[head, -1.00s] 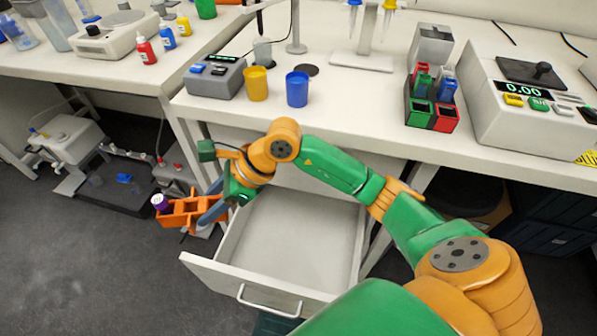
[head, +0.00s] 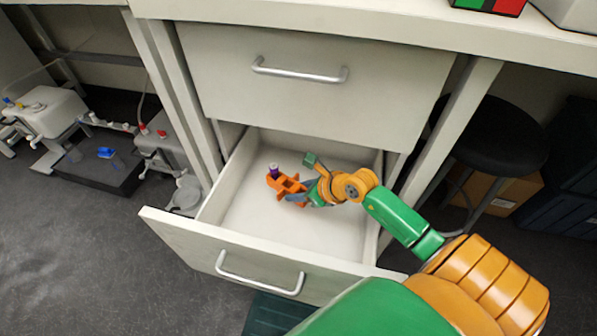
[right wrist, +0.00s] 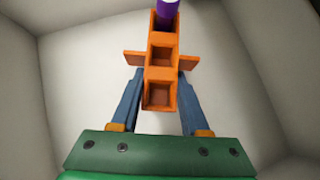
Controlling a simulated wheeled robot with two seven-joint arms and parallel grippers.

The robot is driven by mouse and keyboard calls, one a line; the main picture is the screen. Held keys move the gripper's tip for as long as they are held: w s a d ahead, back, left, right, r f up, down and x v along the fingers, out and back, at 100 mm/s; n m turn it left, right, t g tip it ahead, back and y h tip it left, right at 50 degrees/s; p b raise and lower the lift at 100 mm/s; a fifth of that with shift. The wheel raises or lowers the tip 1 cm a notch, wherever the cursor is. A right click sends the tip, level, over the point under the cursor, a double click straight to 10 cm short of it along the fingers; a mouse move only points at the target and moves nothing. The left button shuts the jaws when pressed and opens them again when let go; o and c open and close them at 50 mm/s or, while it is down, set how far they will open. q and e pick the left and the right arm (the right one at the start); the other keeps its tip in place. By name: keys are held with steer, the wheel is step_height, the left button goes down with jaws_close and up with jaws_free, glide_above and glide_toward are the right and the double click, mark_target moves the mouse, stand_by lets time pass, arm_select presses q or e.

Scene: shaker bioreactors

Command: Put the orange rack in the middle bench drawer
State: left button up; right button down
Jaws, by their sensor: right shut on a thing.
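The orange rack (head: 287,186) is inside the open bench drawer (head: 240,218), as seen in the head view. A purple-capped tube (head: 273,170) stands in the rack's far compartment. My right gripper (head: 309,193) is shut on the rack. In the right wrist view its two blue fingers hold the rack (right wrist: 161,68) from both sides, with two empty compartments towards me and the purple tube (right wrist: 166,12) at the far end. White drawer walls surround the rack there. I cannot tell whether the rack touches the drawer floor. My left gripper is not in view.
A closed upper drawer (head: 310,95) with a metal handle is above the open one. The drawer floor around the rack is bare. A black stool (head: 495,135) stands at right. Lab equipment (head: 100,165) is on the floor at left.

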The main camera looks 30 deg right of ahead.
step_height(320, 180, down, 4)
steer(key=shift+b, duration=0.75)
steer(key=shift+f+b, duration=0.45)
steer(key=shift+f, duration=0.5)
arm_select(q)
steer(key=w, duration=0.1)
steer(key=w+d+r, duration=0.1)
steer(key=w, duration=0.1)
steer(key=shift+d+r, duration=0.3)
arm_select(e)
steer(key=shift+r, duration=0.1)
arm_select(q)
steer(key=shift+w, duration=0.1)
arm_select(e)
steer(key=shift+c, duration=2)
jaws_free()
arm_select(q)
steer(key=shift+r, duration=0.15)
